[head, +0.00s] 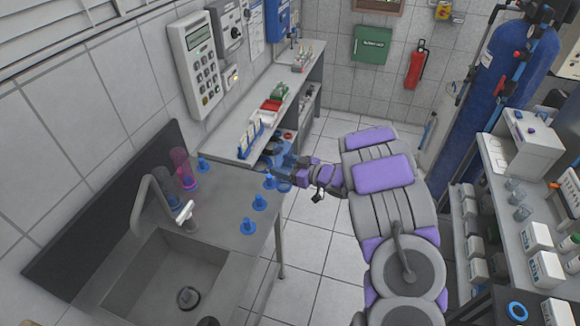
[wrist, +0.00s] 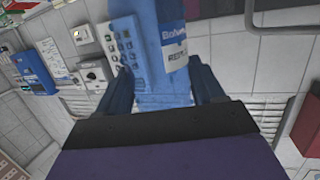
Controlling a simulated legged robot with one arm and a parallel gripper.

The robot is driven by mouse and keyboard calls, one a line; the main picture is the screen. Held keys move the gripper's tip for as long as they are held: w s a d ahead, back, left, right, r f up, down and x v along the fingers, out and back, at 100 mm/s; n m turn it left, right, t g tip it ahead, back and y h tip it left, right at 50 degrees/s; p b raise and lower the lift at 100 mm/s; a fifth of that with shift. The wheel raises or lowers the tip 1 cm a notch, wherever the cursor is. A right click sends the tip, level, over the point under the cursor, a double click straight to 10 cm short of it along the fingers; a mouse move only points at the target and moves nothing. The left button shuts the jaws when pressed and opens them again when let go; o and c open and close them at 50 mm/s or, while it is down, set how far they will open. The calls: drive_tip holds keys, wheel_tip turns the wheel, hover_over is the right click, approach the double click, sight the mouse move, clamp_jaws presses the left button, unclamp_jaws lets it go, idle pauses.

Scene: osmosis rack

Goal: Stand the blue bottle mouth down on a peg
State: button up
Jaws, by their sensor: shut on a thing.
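My gripper (head: 292,162) is at the right edge of the sink counter, by the far end of the row of pegs. In the wrist view, my gripper (wrist: 163,88) is shut on the blue bottle (wrist: 160,40), which has a white label with dark print. The bottle also shows in the head view (head: 284,183), small and partly hidden by the gripper. I cannot tell which way its mouth points.
A faucet (head: 146,200) rises over the sink (head: 165,268). A shelf bench (head: 290,92) with racks lies beyond the counter. Tiled floor (head: 310,235) is open to the right.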

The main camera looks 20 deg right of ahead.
drive_tip(key=w+a+f+b, duration=0.3)
drive_tip(key=w+a+f, duration=0.2)
drive_tip(key=a, duration=0.3)
drive_tip(key=shift+w+a+f+b, duration=0.2)
drive_tip(key=shift+w+f+b, duration=0.2)
drive_tip(key=shift+f, duration=0.2)
idle(0.4)
drive_tip(key=shift+s+f+p, duration=0.1)
drive_tip(key=shift+f+p, duration=0.2)
drive_tip(key=shift+f, duration=0.15)
idle(0.8)
drive_tip(key=shift+f, duration=0.15)
drive_tip(key=shift+f, duration=0.8)
drive_tip(key=shift+f, duration=0.1)
drive_tip(key=shift+f+b, duration=0.4)
drive_tip(key=shift+f, duration=0.45)
